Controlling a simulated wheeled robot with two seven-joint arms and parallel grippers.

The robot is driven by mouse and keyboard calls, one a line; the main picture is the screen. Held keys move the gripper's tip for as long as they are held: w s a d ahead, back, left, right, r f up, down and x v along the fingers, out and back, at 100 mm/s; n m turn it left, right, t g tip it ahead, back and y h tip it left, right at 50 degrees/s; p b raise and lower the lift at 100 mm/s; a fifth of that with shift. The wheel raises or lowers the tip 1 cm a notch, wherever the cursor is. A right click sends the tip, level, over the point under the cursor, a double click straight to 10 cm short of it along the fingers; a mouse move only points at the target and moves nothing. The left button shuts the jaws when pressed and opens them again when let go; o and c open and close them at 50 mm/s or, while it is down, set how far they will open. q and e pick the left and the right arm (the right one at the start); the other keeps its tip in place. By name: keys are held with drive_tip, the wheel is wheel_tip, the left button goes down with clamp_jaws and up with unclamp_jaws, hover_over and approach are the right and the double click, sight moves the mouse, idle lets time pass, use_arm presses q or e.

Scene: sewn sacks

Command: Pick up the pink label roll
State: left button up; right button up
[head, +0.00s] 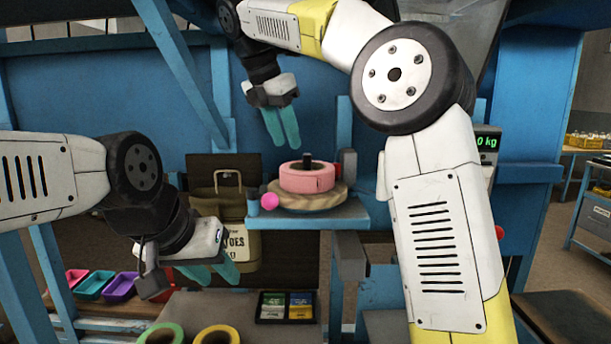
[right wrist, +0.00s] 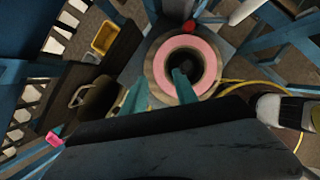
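The pink label roll (head: 313,181) lies flat on top of a wider tan roll (head: 312,203) on a small blue shelf, with a dark post through its middle. My right gripper (head: 284,145) points down above the roll and a little left of it, open and empty. In the right wrist view the pink roll (right wrist: 203,47) shows beyond the two teal fingers (right wrist: 158,82), which are apart. One fingertip overlaps the roll's centre hole in that picture. My left gripper (head: 224,281) is at the lower left, open and empty, well away from the roll.
A paper sack (head: 232,235) hangs at left.

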sight(292, 162)
drive_tip(key=x, duration=0.5)
drive_tip(key=shift+a+f, duration=0.1)
drive_tip(key=shift+f, duration=0.35)
drive_tip(key=shift+c, duration=0.4)
clamp_jaws()
